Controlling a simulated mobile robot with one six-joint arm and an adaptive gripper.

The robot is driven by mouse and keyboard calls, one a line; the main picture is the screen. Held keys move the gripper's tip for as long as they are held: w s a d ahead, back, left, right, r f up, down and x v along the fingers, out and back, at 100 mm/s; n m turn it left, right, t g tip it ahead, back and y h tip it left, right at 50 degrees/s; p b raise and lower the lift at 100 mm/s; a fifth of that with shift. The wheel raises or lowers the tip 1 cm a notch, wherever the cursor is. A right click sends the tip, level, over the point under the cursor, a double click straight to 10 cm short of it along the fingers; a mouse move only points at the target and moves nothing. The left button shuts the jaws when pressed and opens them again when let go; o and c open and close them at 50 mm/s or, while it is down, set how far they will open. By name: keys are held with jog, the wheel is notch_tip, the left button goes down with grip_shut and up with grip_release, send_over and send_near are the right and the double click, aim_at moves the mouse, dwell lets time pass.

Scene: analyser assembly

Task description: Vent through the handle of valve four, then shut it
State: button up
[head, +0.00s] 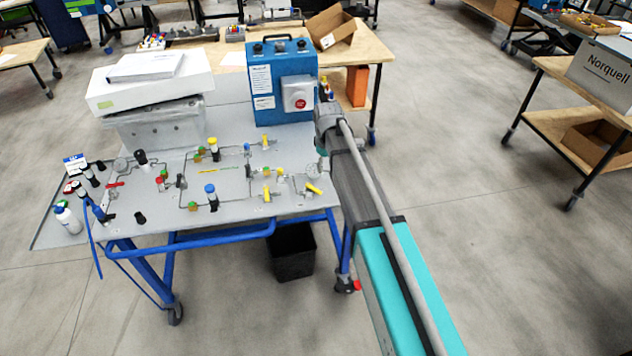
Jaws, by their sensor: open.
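A grey panel (235,200) lies on a blue-framed cart and carries thin piping with several small valves. Several valves have yellow handles: one at the back (265,140), one in the middle (267,172), one near the front (266,193) and a slanted one at the front right (313,188). I cannot read any numbers, so I cannot tell which is valve four. My arm reaches up along the panel's right side. I cannot make out my gripper.
A blue control box (281,82) with a red button stands at the panel's back right. A white box (150,82) sits back left. A bottle (68,219) stands front left. A black bin (290,252) is below.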

aim_at(317, 190)
jog(key=shift+n, duration=0.6)
jog(key=w+a, duration=0.1)
jog(key=w+a+r, duration=0.1)
jog(key=a, duration=0.1)
jog(key=shift+a+r, duration=0.1)
jog(key=shift+a, duration=0.05)
jog(key=shift+f, duration=0.25)
notch_tip(317, 190, down, 13)
jog(key=b, duration=1.3)
jog(key=shift+f, duration=0.15)
jog(key=shift+c, duration=0.3)
grip_shut()
